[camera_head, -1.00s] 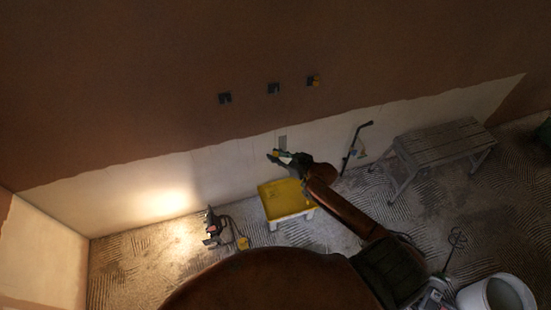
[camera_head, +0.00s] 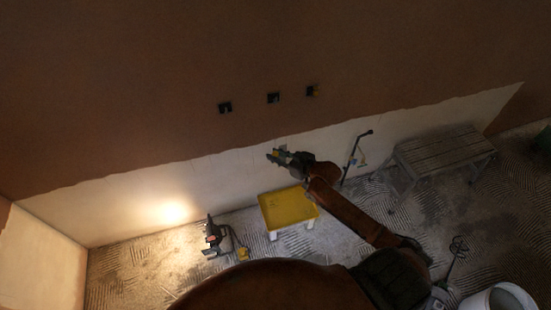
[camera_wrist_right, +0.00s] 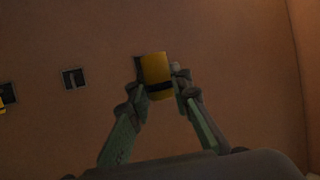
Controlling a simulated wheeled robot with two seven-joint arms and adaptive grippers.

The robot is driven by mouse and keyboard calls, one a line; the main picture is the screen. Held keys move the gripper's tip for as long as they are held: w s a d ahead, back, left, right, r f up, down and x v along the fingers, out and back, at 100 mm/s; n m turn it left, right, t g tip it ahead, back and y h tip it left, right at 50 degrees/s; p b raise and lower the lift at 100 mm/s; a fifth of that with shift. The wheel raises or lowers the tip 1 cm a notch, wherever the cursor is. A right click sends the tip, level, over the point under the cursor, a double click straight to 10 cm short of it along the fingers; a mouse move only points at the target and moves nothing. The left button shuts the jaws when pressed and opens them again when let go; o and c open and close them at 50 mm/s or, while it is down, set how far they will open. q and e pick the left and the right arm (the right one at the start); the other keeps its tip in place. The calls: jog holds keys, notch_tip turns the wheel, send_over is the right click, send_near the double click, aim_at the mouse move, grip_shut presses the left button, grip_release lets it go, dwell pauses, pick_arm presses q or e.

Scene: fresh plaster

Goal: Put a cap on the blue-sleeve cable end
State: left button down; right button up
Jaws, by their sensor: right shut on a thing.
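My right gripper (camera_head: 277,155) is in front of the wall, below the row of wall boxes. In the wrist view the right gripper (camera_wrist_right: 160,86) is shut on a yellow cap (camera_wrist_right: 156,70) with a dark band at its lower end. Three dark wall boxes show in the head view: left (camera_head: 225,108), middle (camera_head: 273,98) and right (camera_head: 312,91). The right one has a yellow-orange piece at it. In the wrist view the cap partly covers one box (camera_wrist_right: 138,68). Small cable ends seem to show in the boxes, but no blue sleeve can be made out. My left gripper is out of view.
A slatted bench (camera_head: 444,150) and a white bucket (camera_head: 500,298) are at the right. The wall around the boxes is clear.

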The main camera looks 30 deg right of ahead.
aim_at(275, 153)
jog(key=shift+r, duration=3.25)
